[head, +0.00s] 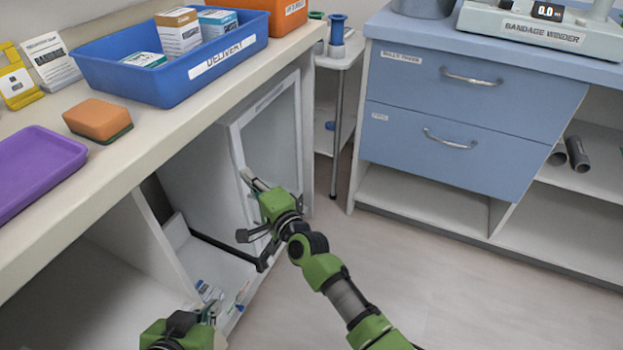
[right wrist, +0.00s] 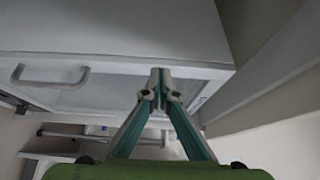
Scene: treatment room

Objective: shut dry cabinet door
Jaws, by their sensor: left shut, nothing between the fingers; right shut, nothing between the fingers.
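The dry cabinet (head: 195,175) is a white box under the counter. Its door (head: 272,125) has a pale frame around a grey panel; it also shows in the right wrist view (right wrist: 110,97) with a grey bar handle (right wrist: 50,75). I cannot tell whether a gap remains at the door's edge. My right gripper (head: 248,180) is shut and empty, close against the door's front; in the right wrist view its fingertips (right wrist: 158,76) overlap the door frame, right of the handle. Contact is unclear. My left gripper (head: 207,313) is shut and empty at the bottom edge, partly cut off.
The counter above holds a blue delivery tray (head: 130,80), a sponge (head: 98,118) and a purple tray (head: 35,170). Small packets (head: 208,292) lie on the lower shelf. Blue drawers (head: 465,105) stand to the right. The floor (head: 440,285) between is clear.

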